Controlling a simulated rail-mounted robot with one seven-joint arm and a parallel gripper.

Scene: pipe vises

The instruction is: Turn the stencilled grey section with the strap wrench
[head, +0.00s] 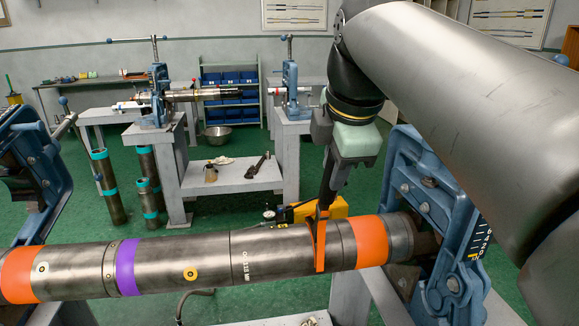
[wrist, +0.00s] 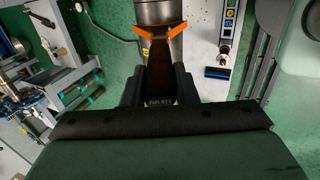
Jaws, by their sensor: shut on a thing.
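The stencilled grey section (head: 268,262) is part of a long pipe that lies across the front of the head view, with small white lettering on its side. The strap wrench (head: 321,238) has its orange strap around the pipe, right of the lettering and left of the right orange band. In the wrist view the strap wrench (wrist: 155,60) points at the pipe (wrist: 158,12), its strap spread against it. My gripper (head: 331,180) is above the pipe, shut on the wrench's dark handle. The strap's far side is hidden.
Blue vises stand at the pipe's left (head: 40,165) and right (head: 440,205) ends. A yellow case (head: 325,208) sits behind the pipe. Further back, a grey bench (head: 232,178) carries tools, and teal-banded pipes (head: 108,188) stand on the green floor.

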